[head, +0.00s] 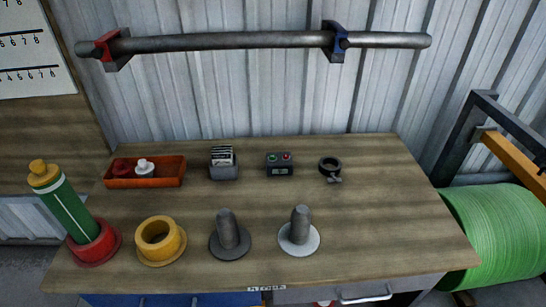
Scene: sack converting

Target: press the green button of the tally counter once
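The tally counter (279,164) is a small dark box near the back middle of the wooden table. Its top carries a green button (272,158) on the left and a red button (287,157) on the right. A small pale display shows on its front, too small to read. Nothing touches the counter. Neither of my grippers is in the head view.
Left of the counter stand a grey card holder (223,172) and an orange tray (172,173); right of it lies a black ring clamp (330,168). In front are two spindles (228,238), a yellow flanged ring (160,241) and a green cylinder (62,203) in a red base.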

